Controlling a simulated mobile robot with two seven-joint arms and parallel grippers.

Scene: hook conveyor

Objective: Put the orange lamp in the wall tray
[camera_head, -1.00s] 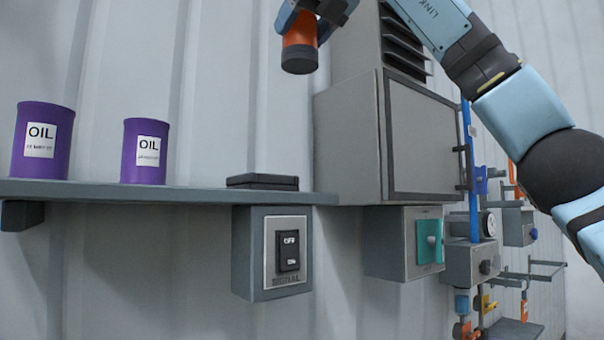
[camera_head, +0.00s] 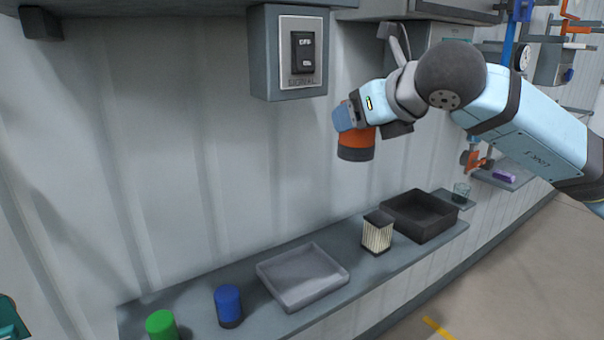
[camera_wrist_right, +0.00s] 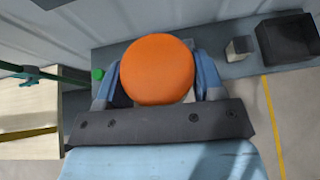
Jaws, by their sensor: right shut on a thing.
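The orange lamp (camera_head: 356,147), a short cylinder with a dark lower end, hangs in my right gripper (camera_head: 352,117) in front of the wall, above the shelf. In the right wrist view, the lamp's round orange face (camera_wrist_right: 157,70) sits between the two blue fingers, which are shut on it. A shallow grey tray (camera_head: 318,292) lies on the wall shelf, below and left of the lamp, well apart from it. A deeper black tray (camera_head: 425,234) stands farther right on the shelf. I cannot tell which one is called the wall tray. My left gripper does not show clearly.
The shelf (camera_head: 205,290) also bears a green cylinder (camera_head: 160,326), a blue cylinder (camera_head: 228,303) and a ribbed pale block with a dark top (camera_head: 377,233) between the trays. A switch box (camera_head: 290,52) juts from the wall above left. Open air lies between lamp and shelf.

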